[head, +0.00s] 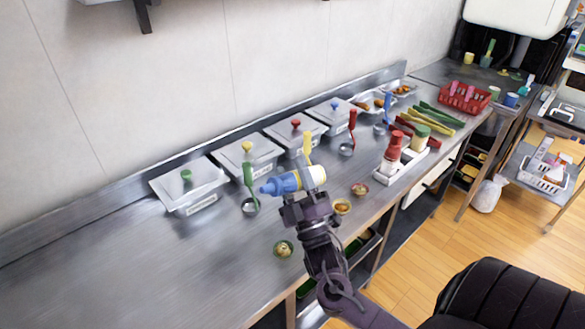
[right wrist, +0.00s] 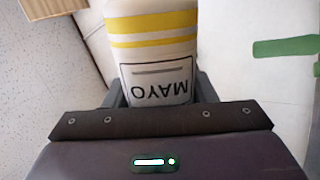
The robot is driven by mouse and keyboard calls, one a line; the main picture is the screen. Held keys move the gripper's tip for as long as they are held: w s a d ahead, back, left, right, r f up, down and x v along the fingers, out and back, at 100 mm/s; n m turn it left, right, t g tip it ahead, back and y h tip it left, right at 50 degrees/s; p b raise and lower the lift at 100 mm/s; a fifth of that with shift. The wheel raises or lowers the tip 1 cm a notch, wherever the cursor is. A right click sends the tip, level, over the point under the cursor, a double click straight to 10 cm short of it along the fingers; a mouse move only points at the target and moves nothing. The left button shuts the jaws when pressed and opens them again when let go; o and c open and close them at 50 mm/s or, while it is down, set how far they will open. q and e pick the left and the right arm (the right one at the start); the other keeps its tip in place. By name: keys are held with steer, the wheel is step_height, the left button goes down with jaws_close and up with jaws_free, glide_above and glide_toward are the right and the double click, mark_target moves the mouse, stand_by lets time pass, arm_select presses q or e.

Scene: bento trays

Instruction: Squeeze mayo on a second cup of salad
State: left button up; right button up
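My right gripper (head: 306,196) is shut on the mayo bottle (head: 313,176), which has a white body, yellow bands and a blue top. The bottle lies nearly level above the counter, its blue end pointing left. In the right wrist view the bottle (right wrist: 155,50) sits between the fingers with its MAYO label upside down. One small salad cup (head: 283,248) stands alone near the counter's front, below and left of the gripper. A second cup (head: 341,207) and a third cup (head: 360,189) stand right of the gripper. Their contents are too small to tell. My left gripper is out of view.
Several lidded steel trays (head: 190,193) line the back of the steel counter (head: 110,265). Ladles stand in front of them. The counter's left is clear.

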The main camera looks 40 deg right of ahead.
steer(key=m+h, duration=0.1)
steer(key=m, duration=0.1)
steer(key=r+m+g+h+p, duration=0.1)
steer(key=m, duration=0.1)
steer(key=m+g+h+p, duration=0.1)
steer(key=h, duration=0.1)
steer(key=shift+r+m, duration=0.25)
steer(key=shift+m, duration=0.15)
steer(key=shift+m+g+h+p, duration=0.4)
steer(key=shift+m+g+p, duration=0.25)
steer(key=shift+m, duration=0.15)
steer(key=shift+f+m, duration=0.15)
steer(key=shift+m, duration=0.15)
steer(key=m+g+p, duration=0.2)
steer(key=m+p, duration=0.1)
steer(key=r+m+g+p, duration=0.1)
steer(key=m+g+p, duration=0.1)
steer(key=m+p, duration=0.1)
steer(key=m+g+p, duration=0.3)
steer(key=p, duration=0.2)
steer(key=shift+r+m+h, duration=0.3)
steer(key=shift+r+h, duration=0.1)
steer(key=shift+f+p, duration=0.2)
steer(key=shift+p, duration=0.15)
steer(key=shift+f+g, duration=0.15)
steer(key=shift+g, duration=0.1)
